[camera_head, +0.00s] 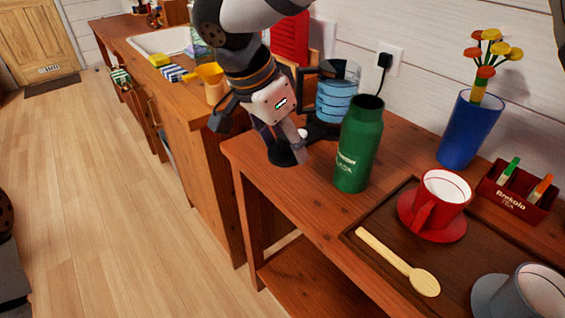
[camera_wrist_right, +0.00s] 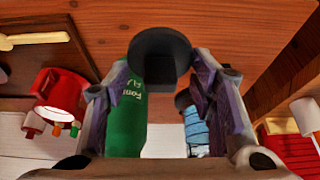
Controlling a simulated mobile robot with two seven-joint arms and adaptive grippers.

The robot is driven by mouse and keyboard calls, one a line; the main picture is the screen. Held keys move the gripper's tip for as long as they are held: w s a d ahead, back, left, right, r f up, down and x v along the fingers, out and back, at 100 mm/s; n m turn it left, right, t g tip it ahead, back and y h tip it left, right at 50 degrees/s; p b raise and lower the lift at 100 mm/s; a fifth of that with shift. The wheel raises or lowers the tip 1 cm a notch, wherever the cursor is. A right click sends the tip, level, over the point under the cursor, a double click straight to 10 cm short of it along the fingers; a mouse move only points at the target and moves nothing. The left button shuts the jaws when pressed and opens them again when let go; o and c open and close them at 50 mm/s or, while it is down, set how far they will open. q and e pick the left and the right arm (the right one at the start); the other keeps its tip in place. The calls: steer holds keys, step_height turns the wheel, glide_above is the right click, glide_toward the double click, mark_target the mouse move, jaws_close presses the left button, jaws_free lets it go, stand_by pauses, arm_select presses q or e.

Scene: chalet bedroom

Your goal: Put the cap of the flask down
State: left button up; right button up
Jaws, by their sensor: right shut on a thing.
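The flask (camera_head: 358,150) is green and stands upright on the wooden table (camera_head: 305,196) with its dark mouth open. It also shows in the right wrist view (camera_wrist_right: 128,125). The flask's cap (camera_head: 284,158) is dark and round, left of the flask, at the table top near its left corner. My right gripper (camera_head: 287,146) points down and is shut on the cap, which shows between its fingertips in the right wrist view (camera_wrist_right: 160,62). I cannot tell if the cap touches the wood. My left gripper is not in view.
A kettle with blue liquid (camera_head: 336,98) stands just behind the gripper. A tray (camera_head: 352,238) on the right holds a red cup (camera_head: 442,198), a wooden spoon (camera_head: 398,262) and a grey cup (camera_head: 530,292). A blue vase (camera_head: 466,130) and a tea box (camera_head: 516,192) stand behind.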

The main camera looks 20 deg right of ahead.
steer(key=w+f, duration=0.2)
steer(key=w+d+f, duration=0.1)
steer(key=w+f, duration=0.1)
steer(key=f, duration=0.1)
steer(key=shift+w+d+f+b, duration=0.1)
steer(key=shift+w+f+b, duration=0.1)
steer(key=shift+f+b, duration=0.2)
steer(key=shift+w+d+f, duration=0.1)
steer(key=shift+w+f, duration=0.05)
steer(key=shift+f, duration=0.65)
steer(key=shift+w+f, duration=0.15)
steer(key=shift+f, duration=0.65)
steer(key=shift+f, duration=0.1)
steer(key=shift+f, duration=0.15)
steer(key=o, duration=1)
steer(key=shift+o, duration=0.2)
steer(key=v, duration=1.2)
steer(key=shift+r, duration=0.2)
